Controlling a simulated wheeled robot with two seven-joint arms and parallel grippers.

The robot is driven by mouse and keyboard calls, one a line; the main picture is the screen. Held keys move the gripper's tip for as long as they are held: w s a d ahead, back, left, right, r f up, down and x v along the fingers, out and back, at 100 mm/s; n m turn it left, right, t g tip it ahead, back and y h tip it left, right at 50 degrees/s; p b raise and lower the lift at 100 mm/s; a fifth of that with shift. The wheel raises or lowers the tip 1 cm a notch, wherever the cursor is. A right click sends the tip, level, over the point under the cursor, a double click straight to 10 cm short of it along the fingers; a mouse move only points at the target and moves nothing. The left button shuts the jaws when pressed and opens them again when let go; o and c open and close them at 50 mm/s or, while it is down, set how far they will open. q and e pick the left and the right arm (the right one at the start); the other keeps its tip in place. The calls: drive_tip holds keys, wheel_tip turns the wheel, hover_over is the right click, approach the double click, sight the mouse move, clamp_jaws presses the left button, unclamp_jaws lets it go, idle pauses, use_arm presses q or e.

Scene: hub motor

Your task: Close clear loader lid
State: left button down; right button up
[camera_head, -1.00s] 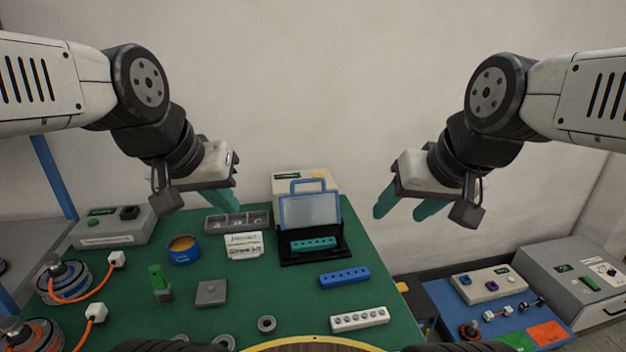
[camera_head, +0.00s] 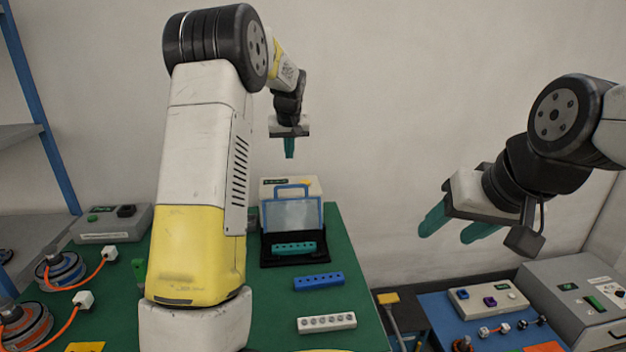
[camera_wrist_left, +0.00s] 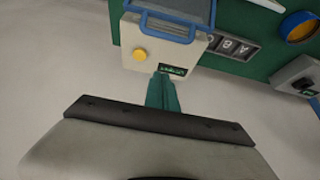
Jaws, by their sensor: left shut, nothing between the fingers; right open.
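The clear loader lid (camera_head: 292,213) has a blue frame and a blue handle. It stands raised at the back of the black loader base (camera_head: 267,250), in front of a pale box (camera_head: 309,187). A teal bar with holes (camera_head: 294,248) lies in the base. My left gripper (camera_head: 289,152) is shut and empty, pointing down above and behind the lid, apart from it. In the left wrist view the lid's blue frame (camera_wrist_left: 160,31) shows at the top, beyond the teal fingertips (camera_wrist_left: 163,80). My right gripper (camera_head: 456,228) is open and empty, over the floor gap right of the green table.
On the green table (camera_head: 345,265) lie a blue bar (camera_head: 318,281) and a white bar (camera_head: 327,322) in front of the loader. A grey control box (camera_head: 112,224) stands at the back left. My left arm hides the table's middle left. A blue table (camera_head: 440,318) is at the right.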

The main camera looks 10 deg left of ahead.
use_arm(q)
drive_tip(key=x, duration=1)
drive_tip(key=shift+w+d+f, duration=0.1)
drive_tip(key=shift+w+f, duration=0.1)
drive_tip(key=shift+f, duration=0.15)
drive_tip(key=s, duration=0.2)
drive_tip(key=shift+s+d, duration=0.3)
drive_tip(key=shift+d, duration=0.1)
drive_tip(key=shift+s+d+f, duration=0.1)
drive_tip(key=shift+s+f, duration=0.05)
drive_tip(key=shift+s, duration=0.4)
